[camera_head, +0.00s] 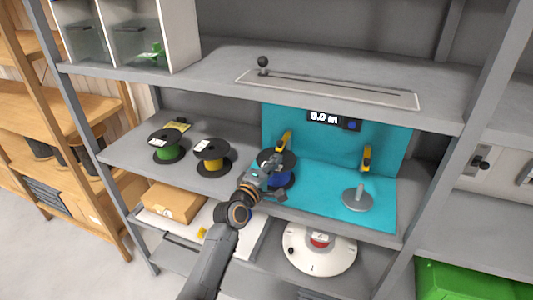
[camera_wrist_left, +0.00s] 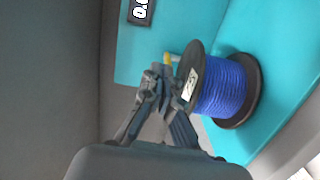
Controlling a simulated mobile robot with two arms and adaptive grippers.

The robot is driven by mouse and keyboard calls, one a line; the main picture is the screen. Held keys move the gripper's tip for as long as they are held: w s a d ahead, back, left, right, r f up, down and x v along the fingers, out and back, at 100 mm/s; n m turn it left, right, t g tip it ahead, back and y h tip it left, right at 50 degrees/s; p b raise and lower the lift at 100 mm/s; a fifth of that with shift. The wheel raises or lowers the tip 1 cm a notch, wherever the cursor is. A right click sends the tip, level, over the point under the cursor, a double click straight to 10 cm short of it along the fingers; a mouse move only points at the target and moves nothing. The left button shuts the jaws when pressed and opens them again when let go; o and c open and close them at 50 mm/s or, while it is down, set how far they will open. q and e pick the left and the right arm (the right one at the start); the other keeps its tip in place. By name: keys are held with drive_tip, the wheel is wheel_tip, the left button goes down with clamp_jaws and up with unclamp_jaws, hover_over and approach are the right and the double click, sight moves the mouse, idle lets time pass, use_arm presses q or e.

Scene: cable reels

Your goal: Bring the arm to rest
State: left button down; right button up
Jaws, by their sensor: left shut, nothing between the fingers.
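My left arm (camera_head: 213,253) reaches up from the bottom of the head view to the middle shelf. Its gripper (camera_head: 274,165) is shut and empty, close to the blue cable reel (camera_head: 284,178). In the left wrist view the gripper (camera_wrist_left: 162,74) is beside the near flange of the blue reel (camera_wrist_left: 220,86), which carries a white label. I cannot tell whether the fingertips touch the flange. In the head view the gripper partly covers the reel. My right gripper is not in view.
A green reel (camera_head: 166,147) and a yellow reel (camera_head: 212,157) stand left on the shelf. A teal station (camera_head: 322,186) holds a grey spindle disc (camera_head: 358,199), yellow clamps and a display (camera_head: 334,120). A slotted rail (camera_head: 330,87) lies above. A white dial (camera_head: 319,248) sits below.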

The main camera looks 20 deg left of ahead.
use_arm(q)
drive_tip(key=s+d+f+m+g+h, duration=0.1)
drive_tip(key=s+d+f+m+g, duration=0.2)
drive_tip(key=s+f+m, duration=0.4)
drive_tip(key=s+d+f+m+g, duration=0.25)
drive_tip(key=s+f, duration=0.25)
drive_tip(key=s, duration=0.4)
drive_tip(key=s+a+f+m+g+y, duration=0.1)
drive_tip(key=s+f+m+g, duration=0.15)
drive_tip(key=s, duration=0.65)
drive_tip(key=s+a+f+m+g+y, duration=0.1)
drive_tip(key=s+m+g, duration=0.25)
drive_tip(key=s, duration=0.45)
drive_tip(key=s+a+f+m+g+y, duration=0.1)
drive_tip(key=s+f+m+g, duration=0.15)
drive_tip(key=s, duration=0.65)
wheel_tip(320, 180, down, 27)
drive_tip(key=g+b, duration=0.2)
drive_tip(key=b, duration=0.1)
drive_tip(key=s+a+f+g+b, duration=0.1)
drive_tip(key=s+a+f, duration=0.2)
drive_tip(key=s+f, duration=1.5)
drive_tip(key=shift+f, duration=0.4)
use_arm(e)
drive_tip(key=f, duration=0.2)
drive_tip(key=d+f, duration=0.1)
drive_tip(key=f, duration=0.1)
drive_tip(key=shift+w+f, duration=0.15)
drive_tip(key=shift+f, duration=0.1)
